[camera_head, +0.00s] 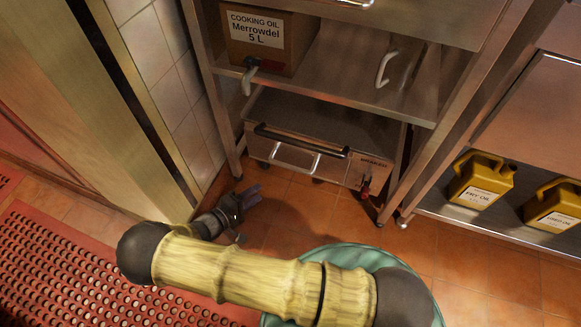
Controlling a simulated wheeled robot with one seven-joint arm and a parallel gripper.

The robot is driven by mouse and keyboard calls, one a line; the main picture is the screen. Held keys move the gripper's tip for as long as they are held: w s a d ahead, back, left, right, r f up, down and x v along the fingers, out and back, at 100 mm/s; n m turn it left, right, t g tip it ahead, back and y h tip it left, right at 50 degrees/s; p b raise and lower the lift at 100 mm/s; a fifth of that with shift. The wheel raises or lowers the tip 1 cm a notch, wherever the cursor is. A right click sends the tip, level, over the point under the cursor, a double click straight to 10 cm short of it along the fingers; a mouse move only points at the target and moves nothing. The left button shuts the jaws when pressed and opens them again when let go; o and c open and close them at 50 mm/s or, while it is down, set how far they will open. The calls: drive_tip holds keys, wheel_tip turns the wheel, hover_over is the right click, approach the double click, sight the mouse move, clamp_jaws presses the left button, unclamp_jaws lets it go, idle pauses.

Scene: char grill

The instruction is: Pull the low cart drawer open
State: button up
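The low cart (325,115) is a metal box on small wheels, under the steel shelf unit. Its drawer front (331,165) faces me and looks shut. A bright bar handle (296,156) is on the front's left part. A longer dark bar (300,140) runs above it along the top edge. My gripper (254,198) is low over the floor, to the left of and nearer than the drawer handle, not touching it. Its fingers point right toward the cart front and seem a little apart, with nothing between them.
Shelf legs (387,205) flank the cart. A cooking oil box (262,45) is on the shelf above. Yellow oil jugs (480,180) stand right. A tiled wall (172,75) is left. Tiled floor (300,205) before the cart is clear.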

sight(290, 166)
drive_tip(key=shift+a+f, duration=0.1)
drive_tip(key=shift+a, duration=0.15)
drive_tip(key=shift+b+x, duration=4.15)
drive_tip(key=shift+x, duration=4.55)
drive_tip(key=shift+w+a, duration=0.1)
clamp_jaws()
